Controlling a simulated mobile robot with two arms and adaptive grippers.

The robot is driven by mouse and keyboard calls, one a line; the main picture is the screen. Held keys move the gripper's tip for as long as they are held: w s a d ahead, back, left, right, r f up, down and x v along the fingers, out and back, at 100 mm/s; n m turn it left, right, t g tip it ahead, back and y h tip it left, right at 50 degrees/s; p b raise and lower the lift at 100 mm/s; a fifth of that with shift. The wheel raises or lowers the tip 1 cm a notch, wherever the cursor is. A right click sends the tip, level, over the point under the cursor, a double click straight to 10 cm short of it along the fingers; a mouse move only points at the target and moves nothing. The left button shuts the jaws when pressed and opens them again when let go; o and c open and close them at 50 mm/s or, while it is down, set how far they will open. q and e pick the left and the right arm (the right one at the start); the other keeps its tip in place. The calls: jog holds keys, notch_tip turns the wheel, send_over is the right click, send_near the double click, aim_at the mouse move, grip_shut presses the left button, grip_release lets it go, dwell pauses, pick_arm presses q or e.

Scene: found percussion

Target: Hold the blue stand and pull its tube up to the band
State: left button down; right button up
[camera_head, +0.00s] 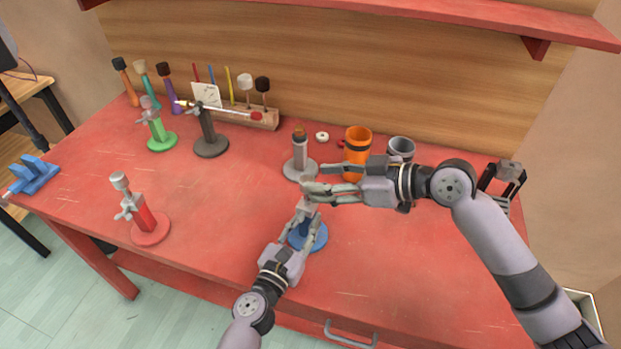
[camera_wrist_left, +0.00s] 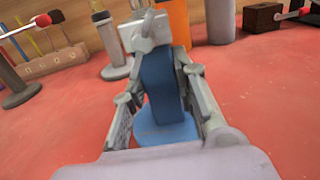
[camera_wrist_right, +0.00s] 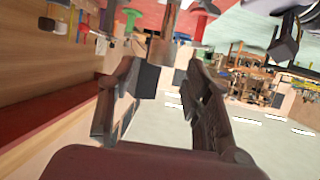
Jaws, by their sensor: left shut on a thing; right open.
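The blue stand (camera_head: 322,238) is upright near the front middle of the red table. In the left wrist view its blue column (camera_wrist_left: 160,80) rises from a blue foot to a grey clamp head (camera_wrist_left: 145,33). My left gripper (camera_head: 302,222) is shut around the column, a finger on each side, also in the left wrist view (camera_wrist_left: 160,108). My right gripper (camera_head: 308,191) is open at the stand's top, coming from the right, and hides most of the head and tube. In the right wrist view a brownish post shows beyond its fingers (camera_wrist_right: 165,75). I cannot make out the band.
A grey stand (camera_head: 300,160) is just behind my right gripper. An orange cup (camera_head: 357,145) and grey cup (camera_head: 401,146) stand behind my right arm. Red (camera_head: 148,225), green (camera_head: 160,139) and dark (camera_head: 208,142) stands are at left.

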jog(key=v, duration=0.7)
jog(key=shift+d, duration=0.2)
jog(key=shift+s, duration=0.1)
pick_arm(q)
jog(key=c, duration=1.2)
grip_release()
